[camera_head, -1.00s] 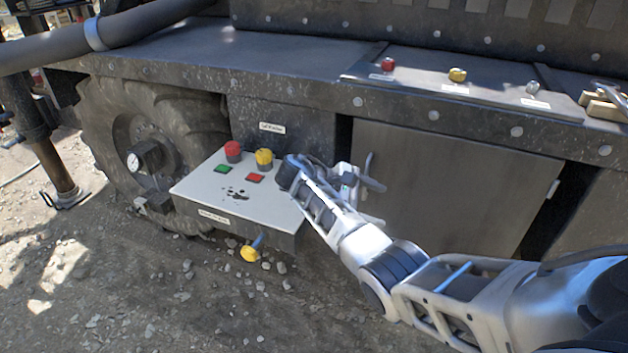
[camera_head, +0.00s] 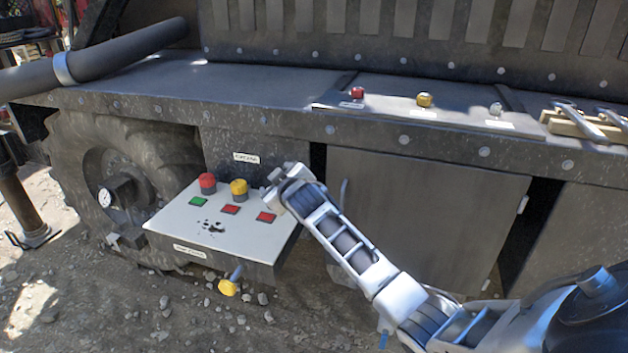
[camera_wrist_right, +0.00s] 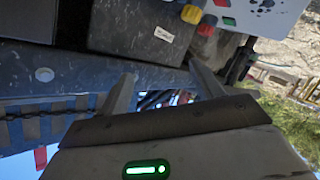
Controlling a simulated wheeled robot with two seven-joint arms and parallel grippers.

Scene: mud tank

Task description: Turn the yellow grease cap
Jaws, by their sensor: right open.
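A small yellow cap (camera_head: 424,100) stands on the dark shelf, between a red cap (camera_head: 357,92) and a silver cap (camera_head: 495,109). Another yellow cap (camera_head: 239,188) stands on the light control box beside a red one (camera_head: 207,183); this yellow one also shows in the right wrist view (camera_wrist_right: 191,14). I cannot tell which is the grease cap. My right gripper (camera_head: 280,178) is by the box's back right corner, well left of the shelf caps. In the wrist view its fingers (camera_wrist_right: 163,88) are apart with nothing between them. My left gripper is out of view.
The control box (camera_head: 165,225) juts out and has a yellow-ended lever (camera_head: 229,287) below. A thick dark pipe (camera_head: 120,50) crosses the upper left. Clamp-like tools (camera_head: 590,122) lie at the shelf's right end. The shelf's left part is bare.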

